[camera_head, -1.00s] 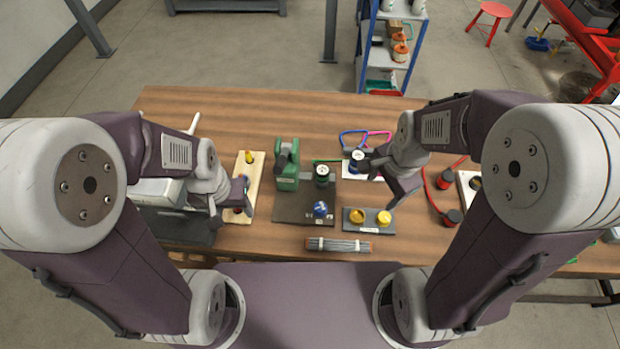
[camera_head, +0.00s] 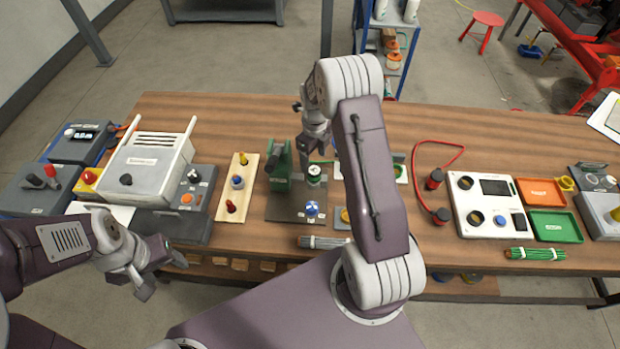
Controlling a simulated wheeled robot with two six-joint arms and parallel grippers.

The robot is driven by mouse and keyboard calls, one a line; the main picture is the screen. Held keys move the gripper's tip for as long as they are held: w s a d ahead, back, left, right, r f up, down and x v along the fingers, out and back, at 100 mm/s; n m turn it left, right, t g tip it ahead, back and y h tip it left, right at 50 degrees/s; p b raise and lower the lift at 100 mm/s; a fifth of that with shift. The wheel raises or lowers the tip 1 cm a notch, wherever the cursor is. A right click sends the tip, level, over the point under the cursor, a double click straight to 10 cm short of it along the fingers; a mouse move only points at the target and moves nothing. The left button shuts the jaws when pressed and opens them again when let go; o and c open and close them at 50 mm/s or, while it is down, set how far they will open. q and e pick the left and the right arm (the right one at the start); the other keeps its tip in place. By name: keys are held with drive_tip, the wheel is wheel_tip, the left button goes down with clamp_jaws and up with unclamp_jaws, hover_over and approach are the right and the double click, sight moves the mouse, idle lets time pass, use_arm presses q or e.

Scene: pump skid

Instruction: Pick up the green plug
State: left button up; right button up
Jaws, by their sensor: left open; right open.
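A green-sided round piece with a pale top (camera_head: 315,175), which looks like the green plug, stands on the dark plate (camera_head: 284,208) beside the green pump body (camera_head: 281,166). A blue round plug (camera_head: 312,208) stands nearer on the same plate. My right gripper (camera_head: 310,152) is open and hangs just above and behind the green piece, partly hidden by its own wrist. I cannot tell whether it touches anything. My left gripper (camera_head: 152,274) is open and empty, left of the plate and off the table's front edge.
A wooden board (camera_head: 250,172) with yellow, blue and red plugs stands left of the plate. A grey-white machine (camera_head: 148,170) is further left. My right arm hides part of the grey block (camera_head: 341,222). A red cable (camera_head: 437,151) and white panel (camera_head: 465,220) lie right.

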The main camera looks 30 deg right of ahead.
sight(314, 169)
wheel_tip(314, 169, down, 3)
drive_tip(key=shift+s+a+f+p, duration=0.1)
drive_tip(key=shift+p, duration=0.25)
drive_tip(key=shift+f+p, duration=0.3)
drive_tip(key=shift+f, duration=0.15)
drive_tip(key=f+p, duration=0.1)
drive_tip(key=f, duration=0.3)
drive_tip(key=shift+d+f, duration=0.2)
clamp_jaws()
